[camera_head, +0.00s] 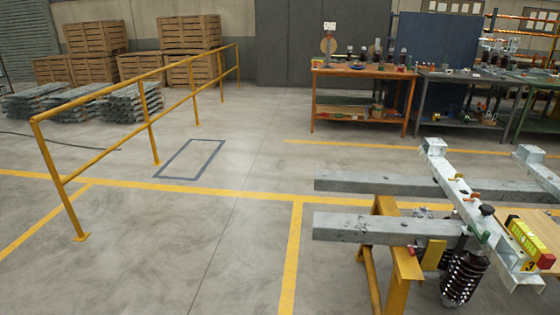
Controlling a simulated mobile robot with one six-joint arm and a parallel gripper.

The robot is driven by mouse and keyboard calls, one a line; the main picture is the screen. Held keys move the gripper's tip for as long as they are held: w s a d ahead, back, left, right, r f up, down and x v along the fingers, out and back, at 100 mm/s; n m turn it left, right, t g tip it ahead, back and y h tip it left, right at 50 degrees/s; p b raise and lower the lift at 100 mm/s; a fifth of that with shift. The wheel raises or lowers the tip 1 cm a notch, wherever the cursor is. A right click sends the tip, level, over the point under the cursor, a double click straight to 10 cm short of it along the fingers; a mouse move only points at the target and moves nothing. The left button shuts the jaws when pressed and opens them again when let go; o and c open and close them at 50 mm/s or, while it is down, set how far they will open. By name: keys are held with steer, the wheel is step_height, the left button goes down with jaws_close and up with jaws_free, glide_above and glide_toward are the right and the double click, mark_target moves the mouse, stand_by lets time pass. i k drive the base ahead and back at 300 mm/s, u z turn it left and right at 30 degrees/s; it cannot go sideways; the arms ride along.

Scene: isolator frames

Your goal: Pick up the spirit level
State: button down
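A short yellow bar with dark markings and a red end (530,242) looks like the spirit level. It lies on the near right part of a galvanized steel frame (463,195) at the right of the view. Its red end points toward the lower right. My gripper is not in view.
The frame crosses grey beams (370,228) on a yellow trestle (403,262); a dark ribbed insulator (462,278) hangs below. A yellow railing (140,90) stands left. Crates (95,36) and workbenches (362,72) stand at the back. The middle floor (215,225) is clear.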

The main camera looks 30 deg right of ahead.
mark_target(541, 256)
steer(key=u, duration=0.6)
steer(key=k, duration=0.15)
steer(key=z, duration=3.05)
steer(key=k, duration=0.55)
steer(key=u, duration=0.1)
steer(key=i, duration=0.45)
steer(key=z, duration=0.05)
